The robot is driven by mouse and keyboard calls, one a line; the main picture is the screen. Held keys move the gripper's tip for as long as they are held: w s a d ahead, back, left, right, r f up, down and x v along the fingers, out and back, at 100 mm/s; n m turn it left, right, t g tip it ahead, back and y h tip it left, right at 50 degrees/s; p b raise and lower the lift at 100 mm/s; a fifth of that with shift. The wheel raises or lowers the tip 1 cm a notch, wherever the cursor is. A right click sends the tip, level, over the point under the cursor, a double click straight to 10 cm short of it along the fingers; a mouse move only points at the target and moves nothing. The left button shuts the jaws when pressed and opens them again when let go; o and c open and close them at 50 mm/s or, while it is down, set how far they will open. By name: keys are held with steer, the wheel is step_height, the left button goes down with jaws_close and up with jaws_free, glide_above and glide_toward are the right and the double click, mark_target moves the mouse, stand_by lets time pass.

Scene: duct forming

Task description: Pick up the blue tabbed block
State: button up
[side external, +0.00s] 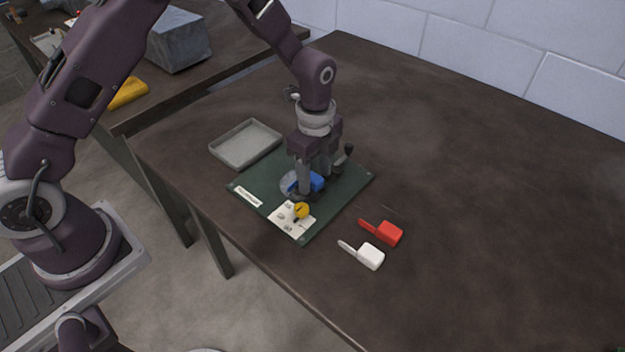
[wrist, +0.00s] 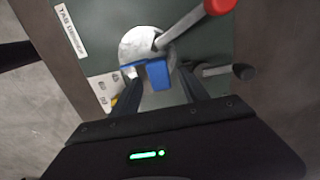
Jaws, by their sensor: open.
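The blue tabbed block (side external: 316,181) is on the green board, by a round grey disc (side external: 289,184). In the wrist view the blue block (wrist: 157,74) sits at the disc's lower edge (wrist: 140,42), its tab pointing left. My gripper (side external: 314,186) points down over the board with its fingers low around the block. In the wrist view my open gripper (wrist: 160,90) has one finger on each side of the block, with the block between the tips. Whether the fingers touch it is unclear. One finger partly hides the block in the side view.
The green board (side external: 335,205) carries a yellow knob (side external: 302,210), a white card (side external: 286,225) and a red-ended lever (wrist: 195,24). Red (side external: 386,233) and white (side external: 368,256) tabbed blocks lie right of it. A grey tray (side external: 246,145) lies behind left. The table's right is clear.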

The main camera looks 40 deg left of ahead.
steer(key=shift+f, duration=0.1)
jaws_close()
